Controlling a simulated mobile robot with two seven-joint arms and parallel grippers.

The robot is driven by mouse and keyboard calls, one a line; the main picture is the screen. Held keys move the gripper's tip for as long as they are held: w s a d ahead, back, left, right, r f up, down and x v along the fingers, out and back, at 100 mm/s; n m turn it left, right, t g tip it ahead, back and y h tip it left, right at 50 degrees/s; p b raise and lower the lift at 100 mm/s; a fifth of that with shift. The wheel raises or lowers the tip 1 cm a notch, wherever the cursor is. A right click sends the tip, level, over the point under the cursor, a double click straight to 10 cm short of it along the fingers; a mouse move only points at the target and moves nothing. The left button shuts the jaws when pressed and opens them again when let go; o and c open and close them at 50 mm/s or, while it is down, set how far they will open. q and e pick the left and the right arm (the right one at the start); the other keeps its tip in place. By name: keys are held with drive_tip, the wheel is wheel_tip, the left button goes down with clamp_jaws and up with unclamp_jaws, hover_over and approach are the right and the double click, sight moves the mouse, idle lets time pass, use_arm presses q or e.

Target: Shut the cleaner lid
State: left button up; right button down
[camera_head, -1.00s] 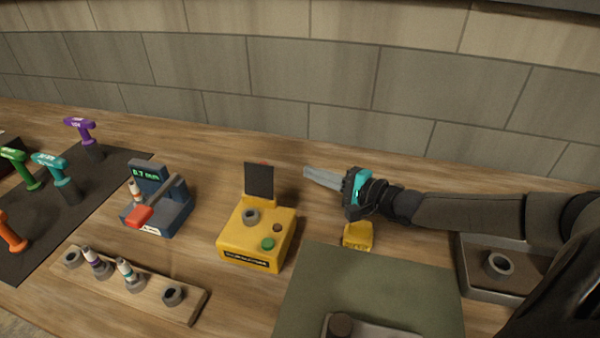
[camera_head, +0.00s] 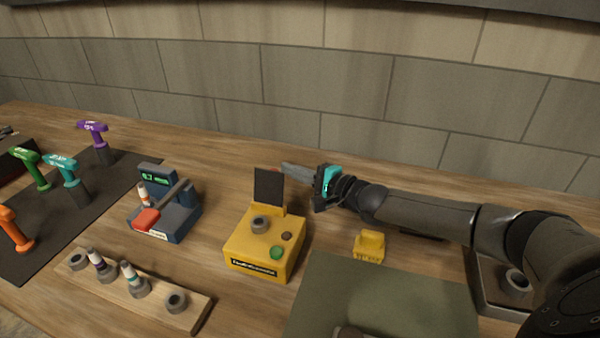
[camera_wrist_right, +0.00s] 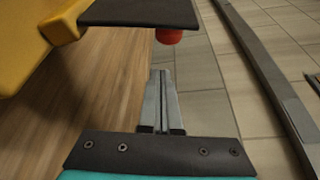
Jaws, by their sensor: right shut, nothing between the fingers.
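The yellow cleaner box (camera_head: 262,243) stands on the bench, with a round grey socket and a green button on top. Its dark flat lid (camera_head: 269,188) stands up, open, at the back edge. My right gripper (camera_head: 287,167) is shut and empty, its fingertips by the upper right edge of the lid. In the right wrist view the shut fingers (camera_wrist_right: 160,90) point toward the dark lid (camera_wrist_right: 140,12), with a red knob (camera_wrist_right: 168,36) on the lid's far side. I cannot tell if they touch. The yellow box (camera_wrist_right: 25,40) is at upper left there. My left gripper is not in view.
A blue gauge device (camera_head: 165,215) with a red handle stands left of the cleaner. A wooden rack (camera_head: 150,297) lies in front left. A small yellow holder (camera_head: 369,246) and a green mat (camera_head: 385,295) are at right. Coloured drivers stand on a black mat far left.

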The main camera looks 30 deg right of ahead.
sight(271, 185)
drive_tip(key=shift+s+a+r+p, duration=0.3)
drive_tip(key=shift+s+a+p, duration=0.2)
drive_tip(key=shift+s+a, duration=0.1)
drive_tip(key=shift+s+a+r+p, duration=0.3)
drive_tip(key=shift+s+a+p, duration=0.15)
drive_tip(key=shift+s+a, duration=0.15)
